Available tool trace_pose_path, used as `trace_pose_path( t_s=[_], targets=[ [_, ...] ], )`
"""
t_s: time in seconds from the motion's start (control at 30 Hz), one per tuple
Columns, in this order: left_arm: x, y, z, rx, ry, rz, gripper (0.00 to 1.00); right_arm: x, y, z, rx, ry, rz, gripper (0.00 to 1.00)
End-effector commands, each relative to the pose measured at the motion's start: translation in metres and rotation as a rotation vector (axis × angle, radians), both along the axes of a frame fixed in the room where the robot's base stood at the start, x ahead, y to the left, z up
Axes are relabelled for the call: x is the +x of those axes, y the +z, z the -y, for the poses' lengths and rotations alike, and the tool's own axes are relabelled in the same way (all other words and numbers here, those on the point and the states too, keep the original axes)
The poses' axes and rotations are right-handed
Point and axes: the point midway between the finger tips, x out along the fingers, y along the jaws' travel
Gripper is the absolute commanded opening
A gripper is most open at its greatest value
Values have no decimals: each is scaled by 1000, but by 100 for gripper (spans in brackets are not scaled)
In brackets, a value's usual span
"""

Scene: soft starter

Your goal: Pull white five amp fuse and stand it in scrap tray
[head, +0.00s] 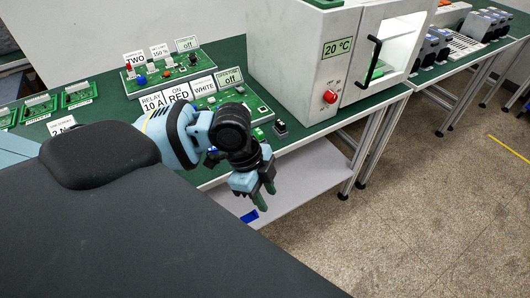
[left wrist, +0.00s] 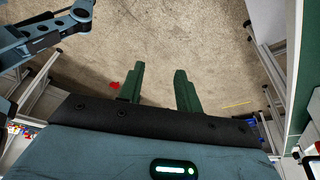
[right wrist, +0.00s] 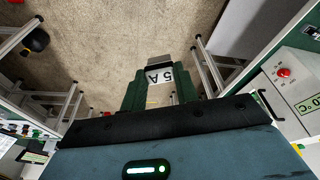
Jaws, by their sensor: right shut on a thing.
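The five amp fuse (right wrist: 160,77) shows in the right wrist view as a pale block with a "5 A" label and a grey end. My right gripper (right wrist: 154,88) is shut on it, with the floor far below. The right gripper is not in the head view. My left gripper (head: 264,198) hangs in front of the bench edge, pointing down. In the left wrist view its two green fingers (left wrist: 158,88) are apart with only floor between them. I cannot make out the scrap tray in any view.
A green bench (head: 216,172) carries boards with labels such as "RELAY 10 A", "RED" and "WHITE". A white oven-like box (head: 305,62) reading 20 °C stands right of them. A pale lower shelf (head: 310,180) holds a blue item (head: 250,216). Open floor lies right.

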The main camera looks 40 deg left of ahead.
Motion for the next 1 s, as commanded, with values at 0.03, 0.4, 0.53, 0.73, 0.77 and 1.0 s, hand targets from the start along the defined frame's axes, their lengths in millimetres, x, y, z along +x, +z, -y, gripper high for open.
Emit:
trace_pose_path(
  t_s=[0.03,0.4,0.53,0.73,0.77,1.0],
  targets=[
    [0,0,0,0,0,0,35,0,0,0,0,0,0,10],
    [0,1,0,0,0,1,35,0,5,0,0,0,1,10],
    [0,1,0,0,0,1,35,0,5,0,0,0,0,10],
    [0,0,1,-4,3,2,35,0,5,0,0,0,0,10],
    [0,-1,2,-8,6,3,35,0,4,0,0,-1,0,10],
    [2,-37,35,-129,118,37,35,8,-14,-1,5,-8,-6,10]
  ],
)
